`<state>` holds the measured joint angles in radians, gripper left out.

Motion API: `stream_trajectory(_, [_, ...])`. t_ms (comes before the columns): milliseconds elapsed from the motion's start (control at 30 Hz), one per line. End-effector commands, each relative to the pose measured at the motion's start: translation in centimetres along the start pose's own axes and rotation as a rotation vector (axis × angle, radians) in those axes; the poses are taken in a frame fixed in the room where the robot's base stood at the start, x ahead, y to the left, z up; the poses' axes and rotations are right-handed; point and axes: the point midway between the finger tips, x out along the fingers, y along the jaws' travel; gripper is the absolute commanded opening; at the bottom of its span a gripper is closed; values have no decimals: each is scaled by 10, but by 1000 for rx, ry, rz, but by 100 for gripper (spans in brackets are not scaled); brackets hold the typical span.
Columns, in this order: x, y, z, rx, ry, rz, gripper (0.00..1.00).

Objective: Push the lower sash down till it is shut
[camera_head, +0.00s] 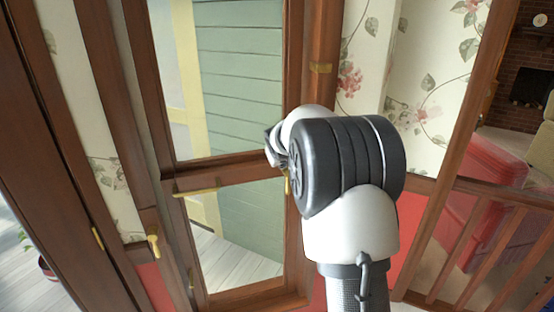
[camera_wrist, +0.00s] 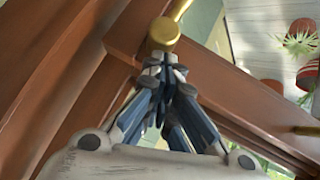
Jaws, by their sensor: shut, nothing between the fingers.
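The window has a dark brown wooden frame, with the sash's cross rail (camera_head: 232,170) about halfway up it in the head view. Brass fittings sit near both ends of this rail. I cannot tell whether glass or an open gap lies below it. In the wrist view, the brown rail (camera_wrist: 225,82) runs diagonally, and a round brass knob (camera_wrist: 163,35) shows just beyond my gripper (camera_wrist: 165,66). My gripper's fingers are shut and empty. Their tips are close to the knob; I cannot tell whether they touch. In the head view my arm hides most of the gripper.
A brass handle (camera_head: 153,244) is on the frame at left. A wooden railing (camera_head: 490,235) and red furniture stand at right. Potted plants (camera_wrist: 303,35) show outside on a pale deck.

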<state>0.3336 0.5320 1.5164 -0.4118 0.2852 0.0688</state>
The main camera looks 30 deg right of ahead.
Motion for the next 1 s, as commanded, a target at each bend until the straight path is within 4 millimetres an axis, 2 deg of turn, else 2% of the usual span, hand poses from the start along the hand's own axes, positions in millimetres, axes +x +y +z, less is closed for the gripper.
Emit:
stream_trajectory(33, [3, -2, 5, 0, -10, -2, 0])
stream_trajectory(267, [3, -2, 5, 0, -12, -3, 0])
stream_trajectory(467, [-11, 1, -9, -1, -7, -2, 0])
stream_trajectory(600, [-35, 6, -32, -1, 1, -1, 0])
stream_trajectory(800, [-82, 5, -29, -2, 3, -1, 0])
stream_trajectory(1000, [-115, 5, -28, -2, 2, -1, 0])
